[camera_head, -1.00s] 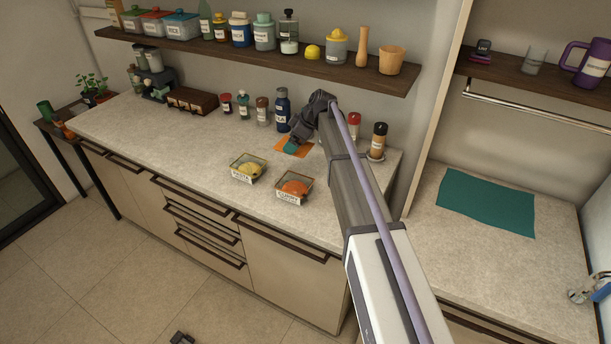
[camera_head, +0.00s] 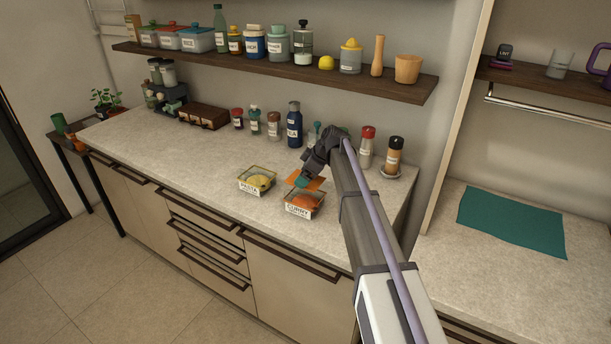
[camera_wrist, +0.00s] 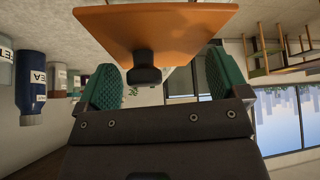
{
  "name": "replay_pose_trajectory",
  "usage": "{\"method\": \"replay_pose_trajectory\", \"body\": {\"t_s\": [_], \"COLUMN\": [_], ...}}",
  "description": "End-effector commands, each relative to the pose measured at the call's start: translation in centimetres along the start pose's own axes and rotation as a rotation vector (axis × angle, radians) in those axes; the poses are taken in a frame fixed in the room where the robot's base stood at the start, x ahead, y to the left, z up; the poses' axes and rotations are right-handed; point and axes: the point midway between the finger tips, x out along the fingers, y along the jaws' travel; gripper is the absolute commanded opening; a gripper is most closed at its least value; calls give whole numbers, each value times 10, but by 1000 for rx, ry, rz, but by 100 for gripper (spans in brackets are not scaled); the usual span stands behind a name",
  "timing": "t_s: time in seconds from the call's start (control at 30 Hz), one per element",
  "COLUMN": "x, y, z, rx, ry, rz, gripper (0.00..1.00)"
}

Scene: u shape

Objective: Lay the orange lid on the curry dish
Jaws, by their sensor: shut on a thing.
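The curry dish (camera_head: 299,210) is a clear square container with orange food and a white front label. It stands on the counter, right of the pasta dish. The orange lid (camera_head: 315,184) is above and just behind the curry dish's rear edge, apart from the counter. In the wrist view the lid (camera_wrist: 190,25) is a flat orange plate with a dark knob (camera_wrist: 143,76) between my teal finger pads. My gripper (camera_head: 302,179) is shut on the lid by this knob. The lid and gripper hide part of the curry dish's rear; the dish is not seen in the wrist view.
The pasta dish (camera_head: 257,181) stands close on the left. A blue bottle (camera_head: 294,126) and several jars line the wall behind. A red-capped shaker (camera_head: 366,148) and a brown one (camera_head: 393,157) stand to the right. The counter's front left is clear.

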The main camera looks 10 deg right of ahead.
Motion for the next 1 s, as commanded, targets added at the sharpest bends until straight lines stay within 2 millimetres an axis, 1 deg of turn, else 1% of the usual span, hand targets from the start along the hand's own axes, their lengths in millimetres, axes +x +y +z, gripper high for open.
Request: {"method": "replay_pose_trajectory", "body": {"t_s": [0.23,0.33,0.37,0.4,0.43,0.67,0.77,0.83,0.97,1.0], "x": [8,7,7,7,7,6,-2,-13,-48,-60], "y": [0,0,0,0,0,0,0,0,0,0], "z": [5,4,4,4,4,3,-2,-6,-8,-9], "rx": [0,0,0,0,0,0,0,0,3,3], "ry": [0,0,0,0,0,0,0,0,0,0], "rz": [0,0,0,0,0,0,0,0,1,2], "gripper": [61,61,95,99,100,100,100,100,100,100]}}
